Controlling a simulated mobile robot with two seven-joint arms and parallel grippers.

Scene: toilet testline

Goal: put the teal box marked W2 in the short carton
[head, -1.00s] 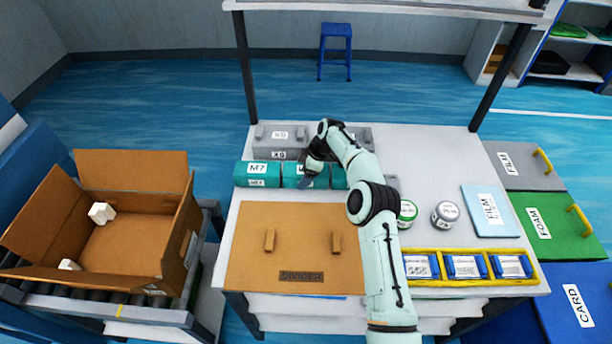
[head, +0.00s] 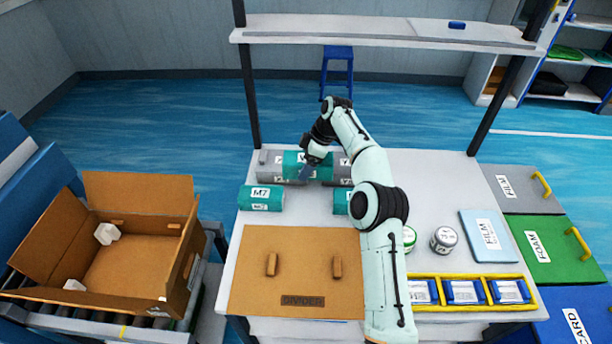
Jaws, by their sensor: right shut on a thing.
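My right gripper (head: 308,172) is shut on a teal box (head: 294,160) and holds it raised above the table, in front of the grey boxes. The label on this box is mostly covered by the gripper, so I cannot read it. Another teal box marked M7 (head: 262,199) rests on the table to its left. A third teal box (head: 341,202) rests to the right, largely hidden by my right arm. An open brown carton (head: 181,262) stands at the left on a roller conveyor, with two white blocks inside. My left gripper is not in view.
A brown divider board (head: 297,285) with two handles covers the table's front left. Grey boxes (head: 270,172) stand behind the held box. Two cans (head: 444,240), a yellow-framed tray (head: 425,304) and a film pad (head: 488,236) lie at the right. A shelf (head: 380,33) spans the back.

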